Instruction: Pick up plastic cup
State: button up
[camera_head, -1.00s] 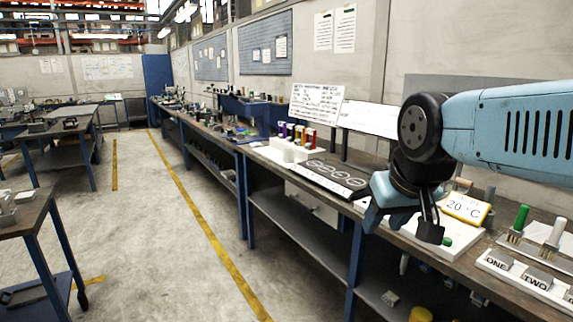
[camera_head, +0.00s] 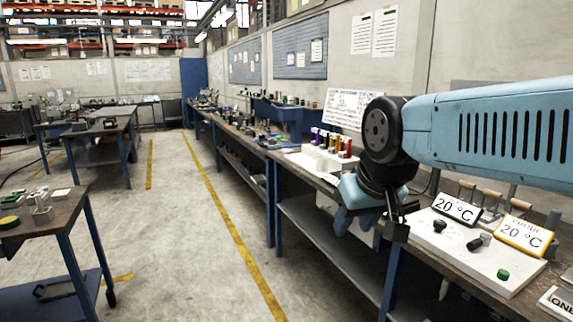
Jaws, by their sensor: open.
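I cannot make out a plastic cup for certain in this view; objects on the far benches are too small to tell. My gripper (camera_head: 370,228) hangs from my blue arm right of the middle, in front of the long right-hand workbench (camera_head: 318,238). Its fingers look apart, with nothing visible between them. It hides part of the bench behind it.
A white board with knobs and "20 °C" displays (camera_head: 455,248) sits on the bench at right. Several coloured tubes stand in a white holder (camera_head: 318,158). A small table (camera_head: 50,218) holds items at left. Clear floor (camera_head: 170,235) runs between, with yellow lines.

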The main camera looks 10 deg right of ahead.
aim_at(321, 162)
jog(key=u, duration=0.25)
jog(key=i, duration=1.75)
jog(key=z, duration=0.5)
